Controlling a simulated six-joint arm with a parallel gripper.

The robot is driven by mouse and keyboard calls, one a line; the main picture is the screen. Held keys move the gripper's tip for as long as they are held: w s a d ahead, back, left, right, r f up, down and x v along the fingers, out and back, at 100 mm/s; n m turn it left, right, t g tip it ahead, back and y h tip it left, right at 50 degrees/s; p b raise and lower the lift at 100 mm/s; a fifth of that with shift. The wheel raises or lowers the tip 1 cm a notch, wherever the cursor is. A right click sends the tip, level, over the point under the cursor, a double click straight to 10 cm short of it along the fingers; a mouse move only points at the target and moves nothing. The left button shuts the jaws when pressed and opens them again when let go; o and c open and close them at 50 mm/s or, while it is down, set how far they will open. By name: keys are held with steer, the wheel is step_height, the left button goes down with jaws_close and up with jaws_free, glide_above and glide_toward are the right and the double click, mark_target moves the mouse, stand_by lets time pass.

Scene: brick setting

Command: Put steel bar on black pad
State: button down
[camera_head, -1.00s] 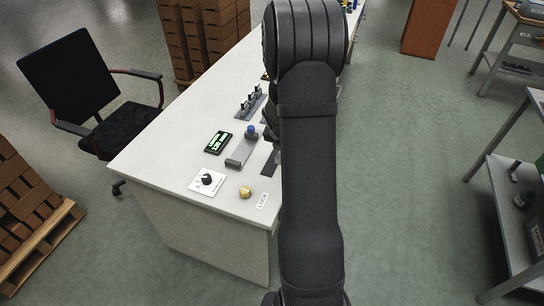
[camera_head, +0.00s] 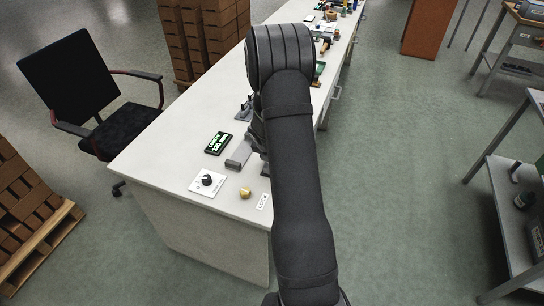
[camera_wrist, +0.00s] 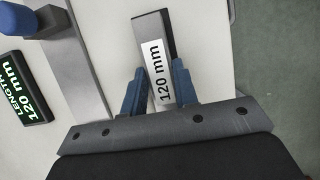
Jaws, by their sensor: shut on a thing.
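The steel bar (camera_wrist: 153,60) is a grey bar with a white "120 mm" label, seen in the wrist view. My gripper (camera_wrist: 158,78) has its two blue fingers shut on the bar's sides. A dark strip shows along the bar's far right side; I cannot tell whether it is the black pad or the bar's shaded side. I cannot tell whether the bar touches the surface below. In the head view my arm hides the bar and the gripper.
A grey fixture (camera_wrist: 75,60) with a blue knob (camera_wrist: 15,20) lies left of the bar. A length display (camera_head: 217,143), a dial plate (camera_head: 207,182) and a brass knob (camera_head: 245,193) sit on the white bench (camera_head: 160,155). More items stand at the bench's far end.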

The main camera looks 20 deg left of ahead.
steer(key=c, duration=1.1)
jaws_free()
steer(key=shift+f, duration=0.1)
steer(key=v, duration=1.2)
steer(key=x, duration=1.2)
